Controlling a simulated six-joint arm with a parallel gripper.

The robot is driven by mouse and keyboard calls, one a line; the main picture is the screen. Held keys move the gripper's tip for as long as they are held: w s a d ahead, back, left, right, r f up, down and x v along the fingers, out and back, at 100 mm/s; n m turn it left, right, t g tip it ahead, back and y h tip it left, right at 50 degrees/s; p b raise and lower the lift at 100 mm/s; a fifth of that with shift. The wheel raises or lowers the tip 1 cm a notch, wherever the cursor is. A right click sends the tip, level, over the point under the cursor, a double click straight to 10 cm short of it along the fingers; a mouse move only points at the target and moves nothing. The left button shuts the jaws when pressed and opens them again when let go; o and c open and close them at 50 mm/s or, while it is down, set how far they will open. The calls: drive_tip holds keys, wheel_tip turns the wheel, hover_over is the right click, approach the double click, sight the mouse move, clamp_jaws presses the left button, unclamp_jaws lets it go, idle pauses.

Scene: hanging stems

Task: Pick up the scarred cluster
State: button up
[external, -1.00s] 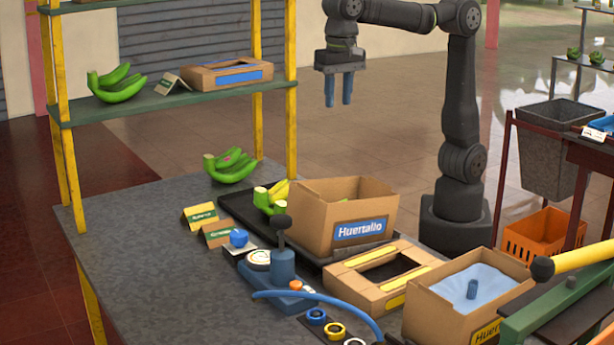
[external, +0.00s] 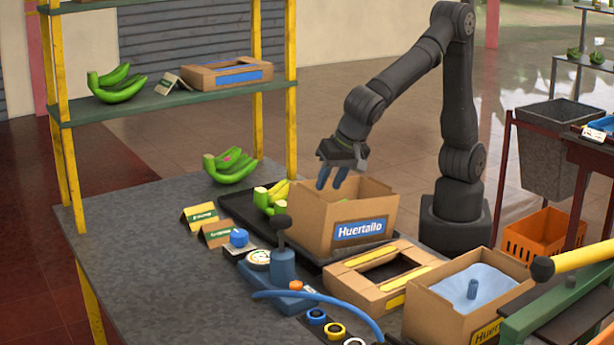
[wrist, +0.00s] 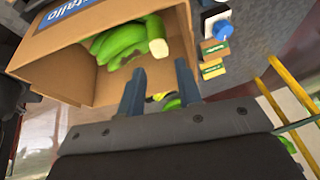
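The Huertallo box (external: 311,219) stands on a dark tray; green bananas (wrist: 125,40) show inside it. A green-and-yellow cluster (external: 268,201) sits beside it. Small signs (external: 200,216), a yellow shelf post (external: 258,125) and a shelf board (external: 215,92) stand near the scarred cluster.

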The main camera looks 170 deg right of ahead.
drive_tip(key=x, duration=0.7)
drive_tip(key=shift+s+f, duration=0.1)
drive_tip(key=shift+f, duration=0.05)
drive_tip(key=shift+c, duration=0.4)
clamp_jaws()
